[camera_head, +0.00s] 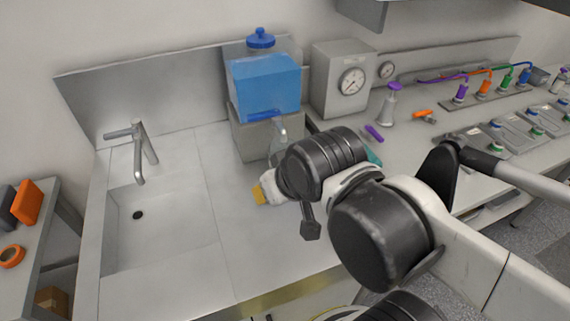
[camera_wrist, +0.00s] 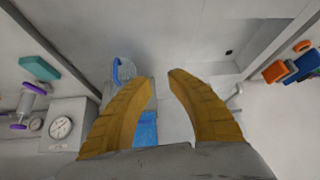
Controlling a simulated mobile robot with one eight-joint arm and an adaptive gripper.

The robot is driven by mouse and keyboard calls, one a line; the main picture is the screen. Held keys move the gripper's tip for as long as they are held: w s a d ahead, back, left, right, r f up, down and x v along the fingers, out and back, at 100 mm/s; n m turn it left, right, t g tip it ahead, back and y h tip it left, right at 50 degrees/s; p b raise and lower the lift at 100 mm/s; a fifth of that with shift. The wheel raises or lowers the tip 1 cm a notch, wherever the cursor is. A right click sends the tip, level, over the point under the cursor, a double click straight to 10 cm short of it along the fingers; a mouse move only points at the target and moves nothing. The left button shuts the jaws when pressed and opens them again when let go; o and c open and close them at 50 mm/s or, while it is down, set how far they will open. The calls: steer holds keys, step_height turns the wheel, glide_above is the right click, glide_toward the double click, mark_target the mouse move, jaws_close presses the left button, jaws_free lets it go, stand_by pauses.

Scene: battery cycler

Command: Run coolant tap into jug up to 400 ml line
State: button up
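The coolant tank (camera_head: 265,85) is a clear box of blue liquid with a blue cap, raised on a grey stand. Its tap (camera_head: 281,129) points down at the front. A clear jug (camera_head: 274,152) is below the tap, mostly hidden by my arm. In the wrist view the jug has a blue handle (camera_wrist: 117,72) and is just left of my left finger. I cannot read its lines or see liquid in it.
A sink (camera_head: 160,235) with a faucet (camera_head: 140,150) is to the left. A grey gauge box (camera_head: 340,85) stands right of the tank. A purple-topped bottle (camera_head: 389,105) and battery fixtures stand farther right.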

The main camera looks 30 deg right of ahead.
steer(key=s+d+n+g+y+b, duration=0.1)
steer(key=s+d+n+y+b, duration=0.15)
steer(key=d, duration=0.55)
steer(key=s+d+n+y+b, duration=0.15)
steer(key=d+n, duration=0.25)
steer(key=d, duration=0.4)
steer(key=w+d+n+g+y+b, duration=0.1)
steer(key=w+d+n, duration=0.1)
steer(key=d, duration=0.6)
steer(key=w+d+n+g+y+b, duration=0.1)
steer(key=w+d+n+g+b, duration=0.1)
steer(key=d+n, duration=0.3)
steer(key=w+d, duration=0.1)
steer(key=d, duration=0.2)
steer(key=shift+d+y, duration=0.2)
steer(key=shift+y, duration=0.1)
steer(key=shift+s, duration=0.1)
steer(key=o, duration=0.4)
